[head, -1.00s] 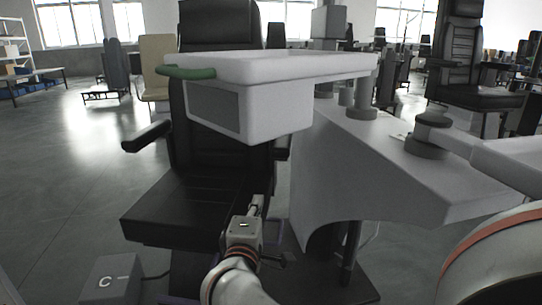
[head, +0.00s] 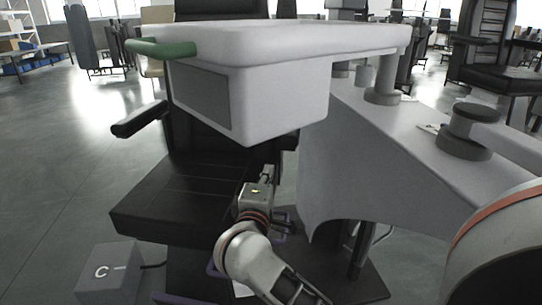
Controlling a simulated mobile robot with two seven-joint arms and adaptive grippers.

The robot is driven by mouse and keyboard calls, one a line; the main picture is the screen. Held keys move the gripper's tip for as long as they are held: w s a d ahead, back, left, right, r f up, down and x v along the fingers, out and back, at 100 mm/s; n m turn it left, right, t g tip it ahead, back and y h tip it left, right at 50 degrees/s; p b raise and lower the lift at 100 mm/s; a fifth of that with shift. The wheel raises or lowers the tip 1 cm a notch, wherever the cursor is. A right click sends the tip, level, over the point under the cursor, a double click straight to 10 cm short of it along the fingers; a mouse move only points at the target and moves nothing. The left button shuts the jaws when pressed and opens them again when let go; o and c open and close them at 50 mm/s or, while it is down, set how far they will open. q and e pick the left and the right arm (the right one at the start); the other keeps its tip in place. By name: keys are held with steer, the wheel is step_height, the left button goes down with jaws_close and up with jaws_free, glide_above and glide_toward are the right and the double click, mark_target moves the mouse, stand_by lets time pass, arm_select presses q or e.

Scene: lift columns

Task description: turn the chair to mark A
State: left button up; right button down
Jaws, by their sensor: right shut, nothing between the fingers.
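The black chair (head: 185,205) stands left of centre, with its seat, left armrest (head: 139,118) and part of its backrest showing. A white tray unit with a green handle hangs in front of the backrest and hides part of it. My right gripper (head: 268,172) is shut and empty. It appears over the right part of the seat in the picture; I cannot tell whether it touches the chair. My left gripper is not in view. No mark A shows.
The white tray unit (head: 285,45), with its green handle (head: 161,48), juts across the middle. Its broad white arm (head: 400,150) fills the right side. Another black chair (head: 487,55) stands at the back right. The floor at left is clear.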

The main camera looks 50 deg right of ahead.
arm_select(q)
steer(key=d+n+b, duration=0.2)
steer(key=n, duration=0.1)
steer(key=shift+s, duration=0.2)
arm_select(e)
steer(key=x, duration=1.2)
steer(key=shift+w+d, duration=0.15)
steer(key=shift+d, duration=0.25)
